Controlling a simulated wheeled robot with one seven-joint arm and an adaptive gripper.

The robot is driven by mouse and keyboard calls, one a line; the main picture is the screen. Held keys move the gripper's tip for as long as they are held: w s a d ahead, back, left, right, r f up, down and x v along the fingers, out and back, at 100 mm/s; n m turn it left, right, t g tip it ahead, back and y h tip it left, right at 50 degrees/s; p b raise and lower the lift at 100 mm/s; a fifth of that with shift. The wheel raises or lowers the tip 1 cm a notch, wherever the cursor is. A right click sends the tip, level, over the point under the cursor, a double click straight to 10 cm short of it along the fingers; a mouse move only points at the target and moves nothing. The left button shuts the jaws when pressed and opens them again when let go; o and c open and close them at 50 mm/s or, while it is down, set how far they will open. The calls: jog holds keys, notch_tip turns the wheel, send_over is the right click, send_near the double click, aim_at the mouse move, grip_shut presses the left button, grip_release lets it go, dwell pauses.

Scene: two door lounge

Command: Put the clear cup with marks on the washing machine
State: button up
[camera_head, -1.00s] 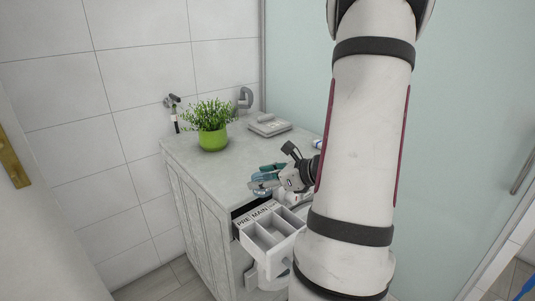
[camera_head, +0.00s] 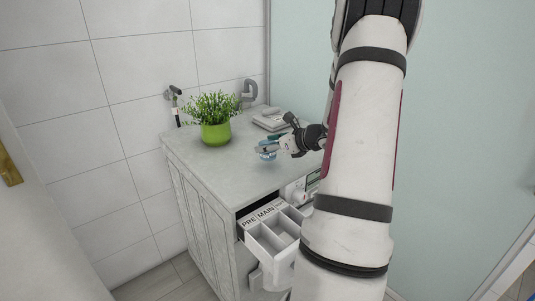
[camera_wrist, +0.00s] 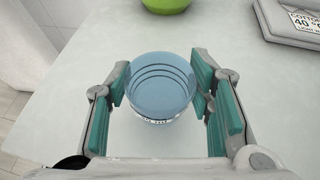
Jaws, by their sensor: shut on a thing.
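The clear cup with marks (camera_wrist: 161,85) is round and bluish, with dark ring lines and printing near its base. It sits upright between the teal finger pads of my gripper (camera_wrist: 161,98) in the wrist view. In the head view, my gripper (camera_head: 268,149) is shut on the cup (camera_head: 266,154), which is small and partly hidden by the fingers there. Both are over the pale top of the washing machine (camera_head: 215,165), inward from its front edge. I cannot tell whether the cup's base touches the top.
A green potted plant (camera_head: 215,132) stands at the back left of the top, its pot also at the wrist view's upper edge. A grey flat box (camera_head: 271,123) lies at the back. The detergent drawer (camera_head: 270,238) is pulled out at the front.

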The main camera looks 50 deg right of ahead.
aim_at(268, 153)
jog(key=shift+w+d+f, duration=0.1)
jog(key=shift+w+d, duration=0.25)
jog(key=shift+w, duration=0.2)
jog(key=shift+f+b, duration=0.3)
jog(key=shift+f, duration=1.4)
jog(key=shift+f, duration=0.15)
jog(key=o, duration=0.9)
jog(key=shift+o, duration=0.2)
